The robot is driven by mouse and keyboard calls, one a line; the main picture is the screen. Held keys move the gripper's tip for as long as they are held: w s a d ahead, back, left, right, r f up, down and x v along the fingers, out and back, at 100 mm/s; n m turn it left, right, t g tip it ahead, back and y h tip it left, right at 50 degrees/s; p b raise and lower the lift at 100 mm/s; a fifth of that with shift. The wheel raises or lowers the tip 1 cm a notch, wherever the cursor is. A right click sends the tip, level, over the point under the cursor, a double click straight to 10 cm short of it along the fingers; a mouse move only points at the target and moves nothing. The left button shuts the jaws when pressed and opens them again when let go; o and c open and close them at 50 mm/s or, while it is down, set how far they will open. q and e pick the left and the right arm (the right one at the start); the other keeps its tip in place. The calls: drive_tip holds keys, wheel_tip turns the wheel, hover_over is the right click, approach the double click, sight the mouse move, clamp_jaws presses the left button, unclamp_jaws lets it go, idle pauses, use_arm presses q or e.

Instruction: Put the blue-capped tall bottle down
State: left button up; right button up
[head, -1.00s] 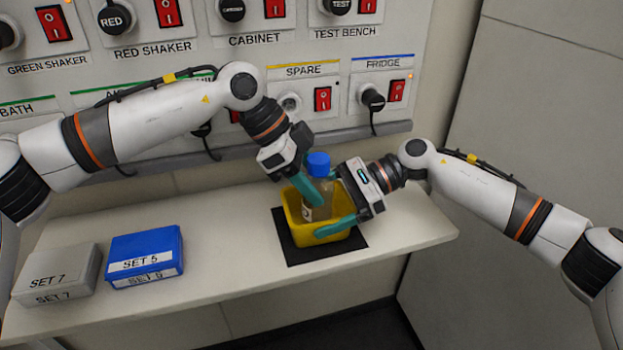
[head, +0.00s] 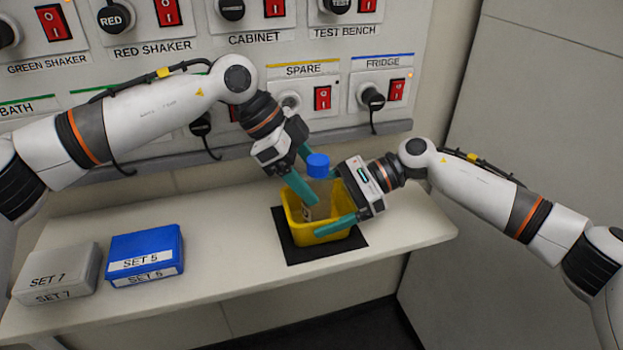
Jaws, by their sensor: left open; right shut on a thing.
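The tall bottle with the blue cap (head: 318,165) stands upright, or nearly so, inside a yellow tub (head: 325,236). Its lower part is hidden by the tub wall and a finger. My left gripper (head: 304,172) is open at the bottle's upper left, one teal finger in front of the bottle and the other behind near the cap. My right gripper (head: 342,212) is shut on the yellow tub from the right. One of its fingers lies along the tub's front, and the other is mostly hidden.
The tub is on a black mat (head: 298,254) on a pale shelf (head: 215,240). A blue SET 5 box (head: 145,250) and a grey SET 7 box (head: 55,272) stand to the left. A switch panel (head: 240,80) with plugs and cables is behind.

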use_arm(q)
drive_tip(key=v, duration=0.6)
drive_tip(key=shift+r, duration=0.1)
use_arm(e)
drive_tip(key=o, duration=0.7)
